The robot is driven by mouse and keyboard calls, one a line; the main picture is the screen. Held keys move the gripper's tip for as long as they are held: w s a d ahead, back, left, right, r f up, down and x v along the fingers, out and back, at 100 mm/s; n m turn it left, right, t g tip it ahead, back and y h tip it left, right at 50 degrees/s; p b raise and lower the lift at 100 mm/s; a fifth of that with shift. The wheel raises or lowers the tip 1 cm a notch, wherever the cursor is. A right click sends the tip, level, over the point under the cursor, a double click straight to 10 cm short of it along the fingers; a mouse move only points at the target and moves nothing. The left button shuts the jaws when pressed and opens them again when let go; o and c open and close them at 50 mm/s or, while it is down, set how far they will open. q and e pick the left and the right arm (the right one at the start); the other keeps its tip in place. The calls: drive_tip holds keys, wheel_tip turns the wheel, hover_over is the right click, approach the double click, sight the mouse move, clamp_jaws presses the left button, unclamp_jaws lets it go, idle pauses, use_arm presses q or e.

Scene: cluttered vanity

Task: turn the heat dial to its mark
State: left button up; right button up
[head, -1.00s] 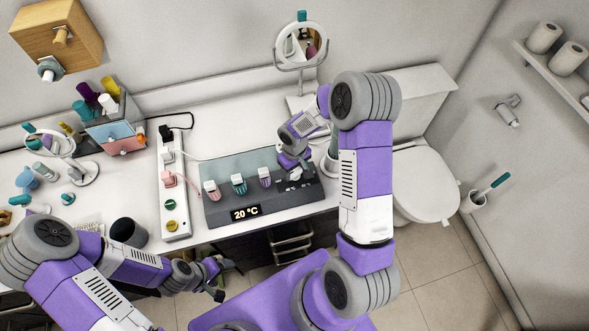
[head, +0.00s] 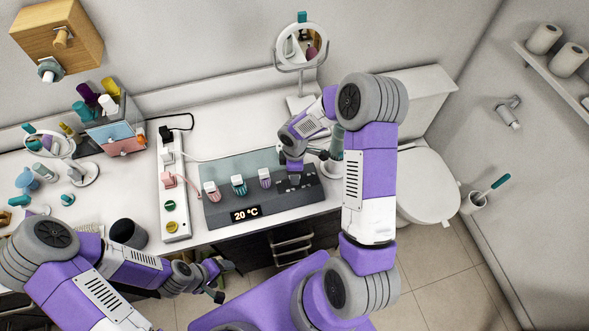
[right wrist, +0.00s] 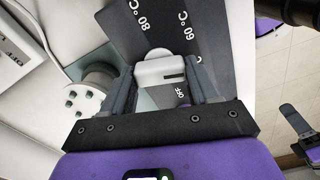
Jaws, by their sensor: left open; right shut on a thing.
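The heat dial (right wrist: 160,68) is a pale grey knob on the dark control panel (head: 216,216), with 80°C, 60°C and OFF printed around it. In the right wrist view my right gripper (right wrist: 160,88) has one finger on each side of the knob and is shut on it. In the head view this gripper (head: 293,176) is over the panel's right end and mostly hides the dial. I cannot make out the dial's target mark. My left gripper (head: 221,281) is open and empty, in front of the table's front edge.
A round mirror (head: 301,45) stands behind, and a toilet (head: 425,183) is to the right.

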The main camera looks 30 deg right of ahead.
drive_tip(key=n+p, duration=0.1)
drive_tip(key=n, duration=0.3)
drive_tip(key=shift+r, duration=0.1)
drive_tip(key=shift+n+p, duration=0.55)
drive_tip(key=shift+n, duration=1.55)
drive_tip(key=o, duration=1.1)
drive_tip(key=shift+c, duration=0.2)
wheel_tip(320, 180, up, 8)
drive_tip(key=shift+f+p, duration=0.25)
drive_tip(key=shift+p, duration=0.05)
drive_tip(key=shift+f, duration=0.1)
